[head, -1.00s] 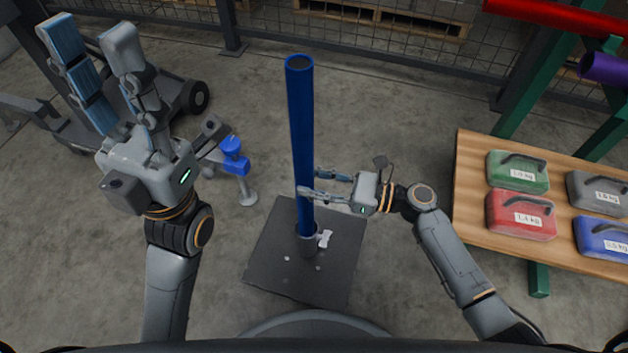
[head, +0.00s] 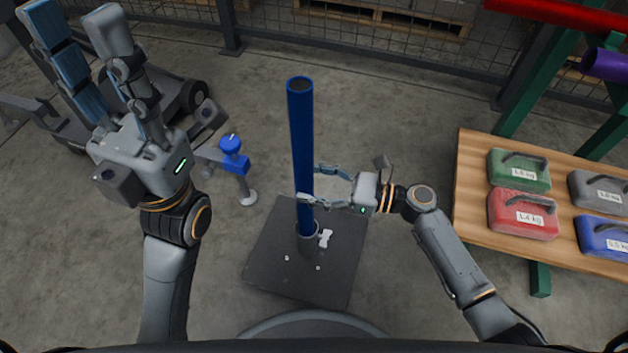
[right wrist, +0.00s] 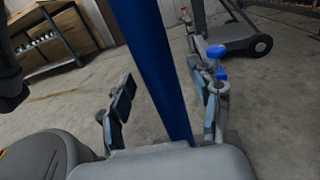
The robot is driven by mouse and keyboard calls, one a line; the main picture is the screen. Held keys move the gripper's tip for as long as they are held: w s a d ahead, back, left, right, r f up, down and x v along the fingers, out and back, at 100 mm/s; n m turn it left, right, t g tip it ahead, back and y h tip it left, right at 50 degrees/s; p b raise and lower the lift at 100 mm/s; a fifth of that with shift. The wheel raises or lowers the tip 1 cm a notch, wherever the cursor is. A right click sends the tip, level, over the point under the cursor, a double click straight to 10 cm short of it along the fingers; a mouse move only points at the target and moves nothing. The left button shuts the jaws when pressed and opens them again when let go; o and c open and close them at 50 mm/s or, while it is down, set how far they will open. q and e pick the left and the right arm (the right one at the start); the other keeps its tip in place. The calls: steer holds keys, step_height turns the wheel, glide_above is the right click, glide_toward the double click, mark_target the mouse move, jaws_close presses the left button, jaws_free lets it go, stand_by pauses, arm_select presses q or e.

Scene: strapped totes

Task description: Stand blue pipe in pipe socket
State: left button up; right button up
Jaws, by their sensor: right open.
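The blue pipe (head: 301,140) stands nearly upright in the head view. Its lower end is inside the pipe socket (head: 310,243), a short grey collar with a white handle on a dark square plate (head: 270,265). My right gripper (head: 309,183) is open, its fingers on either side of the pipe's lower half. The right wrist view shows the pipe (right wrist: 155,65) between the spread fingers, with gaps at both sides. My left gripper (head: 70,14) is raised at the upper left, open and empty, well away from the pipe. The pipe's bottom end is hidden in the socket.
A blue-topped stand (head: 235,160) is on the floor left of the pipe. A wooden table (head: 475,195) with several labelled weight cases is at the right, beside a green rack with red and purple pipes. A wheeled cart (head: 190,95) is behind my left arm.

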steer(key=v, duration=1.2)
stand_by(0.6)
